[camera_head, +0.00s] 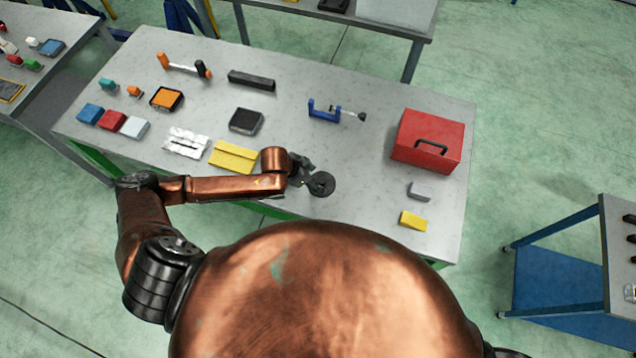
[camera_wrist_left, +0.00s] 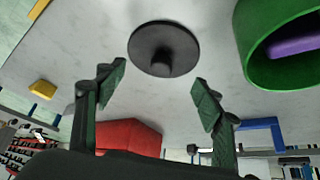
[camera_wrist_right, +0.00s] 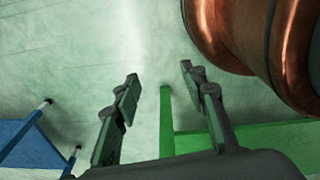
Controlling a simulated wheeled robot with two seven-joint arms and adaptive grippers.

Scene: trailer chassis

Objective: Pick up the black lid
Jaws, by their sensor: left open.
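The black lid (camera_head: 321,184) is a round dark disc on the grey table near its front edge. In the left wrist view the black lid (camera_wrist_left: 164,42) lies flat with a short round knob in its middle. My left gripper (camera_head: 306,178) is beside the lid on its left in the head view. In the left wrist view its fingers (camera_wrist_left: 158,78) are apart and empty, with the lid just beyond the tips. My right gripper (camera_wrist_right: 160,75) is open and empty over the floor, away from the tabletop; it is hidden in the head view.
A green round container (camera_wrist_left: 256,45) with a purple thing inside stands close to the lid in the left wrist view. A red toolbox (camera_head: 428,140), a grey block (camera_head: 419,191) and a yellow block (camera_head: 413,221) are to the right. A blue clamp (camera_head: 325,110) lies behind.

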